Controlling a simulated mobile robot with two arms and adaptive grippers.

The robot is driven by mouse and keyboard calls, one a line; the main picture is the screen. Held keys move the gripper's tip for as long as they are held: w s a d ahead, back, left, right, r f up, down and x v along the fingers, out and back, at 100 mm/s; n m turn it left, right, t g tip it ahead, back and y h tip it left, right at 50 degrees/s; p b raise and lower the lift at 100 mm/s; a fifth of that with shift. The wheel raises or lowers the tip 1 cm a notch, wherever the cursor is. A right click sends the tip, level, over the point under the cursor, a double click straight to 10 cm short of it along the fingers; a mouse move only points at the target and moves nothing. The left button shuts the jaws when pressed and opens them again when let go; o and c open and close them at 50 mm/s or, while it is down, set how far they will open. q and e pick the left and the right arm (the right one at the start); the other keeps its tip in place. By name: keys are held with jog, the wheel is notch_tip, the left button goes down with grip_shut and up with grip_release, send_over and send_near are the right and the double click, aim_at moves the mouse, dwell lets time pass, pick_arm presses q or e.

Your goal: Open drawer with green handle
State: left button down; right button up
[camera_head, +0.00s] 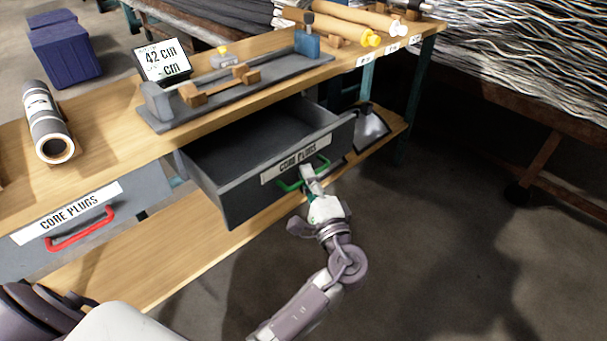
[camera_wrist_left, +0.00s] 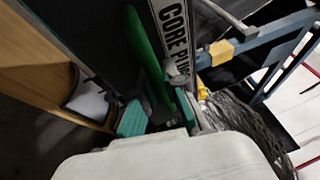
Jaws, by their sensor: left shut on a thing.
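The grey drawer (camera_head: 245,200) with the green handle (camera_head: 290,186) stands pulled out from under the bench top. It has a "CORE PLUGS" label, and its visible inside looks empty. My left gripper (camera_head: 308,177) is at the drawer's front, shut on the green handle. In the left wrist view the green handle (camera_wrist_left: 147,45) runs beside the label, with my gripper (camera_wrist_left: 160,110) at its end; the finger contact is partly hidden. My right gripper is not in view.
Another drawer (camera_head: 105,224) with a red handle (camera_head: 80,230) is closed at the left. The wooden bench top (camera_head: 100,120) carries a grey roll (camera_head: 46,125), a measuring jig (camera_head: 225,92) and a "42 cm" display (camera_head: 162,60). Open floor (camera_head: 450,250) lies at right.

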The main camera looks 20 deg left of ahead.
pick_arm(q)
jog(key=c, duration=1.2)
grip_release()
jog(key=v, duration=1.2)
